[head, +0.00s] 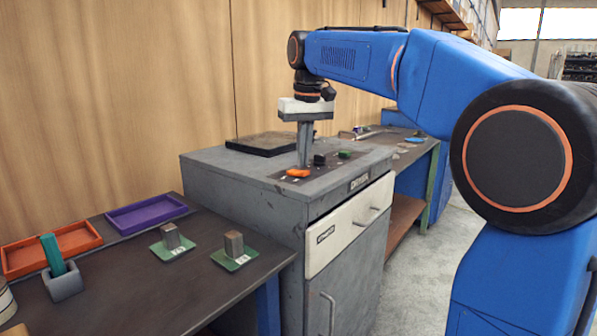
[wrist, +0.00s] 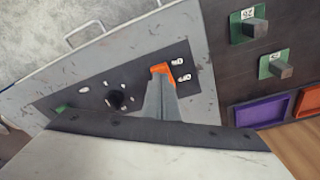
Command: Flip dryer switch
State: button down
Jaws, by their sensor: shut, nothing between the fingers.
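The dryer (head: 240,177) is a grey cabinet with a dark control panel on its top. An orange switch (head: 298,173) sits at the near left end of that panel. My gripper (head: 304,163) points straight down over the panel, shut and empty, with its tips right at the switch. In the wrist view the orange switch (wrist: 161,68) shows just beyond the fingertips (wrist: 160,80), between them and two white marks. The fingers hide part of the switch, and I cannot tell whether they touch it. A black knob (head: 319,160) and a green button (head: 345,154) sit farther along the panel.
A dark flat plate (head: 264,143) lies at the back of the dryer top. On the left bench are an orange tray (head: 52,248), a purple tray (head: 146,212), two green-based blocks (head: 172,242) and a grey holder (head: 63,285). A white drawer (head: 350,226) fronts the dryer.

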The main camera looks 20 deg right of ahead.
aim_at(304, 171)
jog(key=shift+f, duration=0.65)
dwell(0.8)
jog(key=shift+r, duration=0.1)
notch_tip(304, 171, up, 7)
dwell(1.0)
jog(key=shift+s, duration=0.1)
jog(key=s+d+f+t, duration=0.1)
jog(key=s+d+f, duration=0.2)
jog(key=s+f, duration=1.3)
jog(key=s+d+f+m+t, duration=0.1)
jog(key=s+d+f, duration=0.3)
jog(key=s+f, duration=1.3)
jog(key=shift+f+t, duration=0.45)
jog(key=shift+t, duration=0.05)
